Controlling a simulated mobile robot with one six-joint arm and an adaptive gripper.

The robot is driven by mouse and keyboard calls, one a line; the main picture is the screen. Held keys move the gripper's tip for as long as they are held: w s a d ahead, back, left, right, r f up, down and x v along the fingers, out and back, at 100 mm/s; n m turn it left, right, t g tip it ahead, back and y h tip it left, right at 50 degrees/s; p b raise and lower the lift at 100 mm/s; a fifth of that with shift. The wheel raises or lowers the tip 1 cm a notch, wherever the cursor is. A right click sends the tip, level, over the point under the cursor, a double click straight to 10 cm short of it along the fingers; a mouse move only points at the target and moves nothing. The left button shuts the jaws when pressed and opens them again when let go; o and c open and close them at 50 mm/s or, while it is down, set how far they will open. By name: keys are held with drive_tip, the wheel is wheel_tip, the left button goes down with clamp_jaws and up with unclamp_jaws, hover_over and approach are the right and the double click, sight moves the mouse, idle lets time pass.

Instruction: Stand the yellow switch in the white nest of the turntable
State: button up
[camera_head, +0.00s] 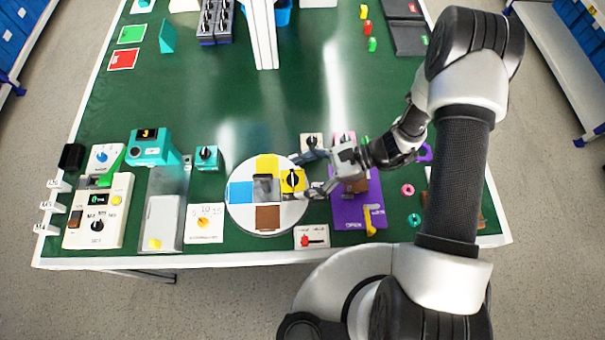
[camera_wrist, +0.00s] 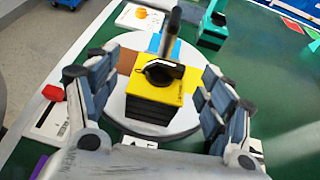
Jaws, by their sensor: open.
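The yellow switch (camera_head: 292,181), with a black rotary knob and dark lower body, stands upright over the right-hand part of the white turntable (camera_head: 240,215). In the wrist view the yellow switch (camera_wrist: 175,94) is in the middle with its knob up. My gripper (camera_head: 304,174) reaches in from the right. Its jaws (camera_wrist: 158,88) are open, one finger on each side of the switch, with gaps visible. The turntable (camera_wrist: 178,132) has blue, brown and yellow patches and a grey central post (camera_head: 264,183). The switch hides the place beneath it, so I cannot tell how deep it sits.
A purple board (camera_head: 347,210) lies right of the turntable, under my gripper's wrist. A small white panel with a red slider (camera_head: 312,236) sits in front. A white dial card (camera_head: 204,222) and a teal switch (camera_head: 207,158) stand left.

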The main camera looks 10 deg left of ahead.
drive_tip(key=p+v, duration=0.2)
drive_tip(key=v, duration=1)
drive_tip(key=s+d+r+n+t+h, duration=0.3)
drive_tip(key=s+r+n+h, duration=0.1)
drive_tip(key=r, duration=0.5)
drive_tip(key=s+d+r+n+t+h, duration=0.3)
drive_tip(key=s+r+n+h, duration=0.1)
drive_tip(key=r, duration=0.6)
drive_tip(key=s+d+r+n+t+h, duration=0.3)
drive_tip(key=r+n, duration=0.3)
drive_tip(key=r, duration=0.4)
drive_tip(key=shift+s+d+h, duration=0.45)
drive_tip(key=shift+s+h, duration=0.45)
drive_tip(key=shift+s+f, duration=0.1)
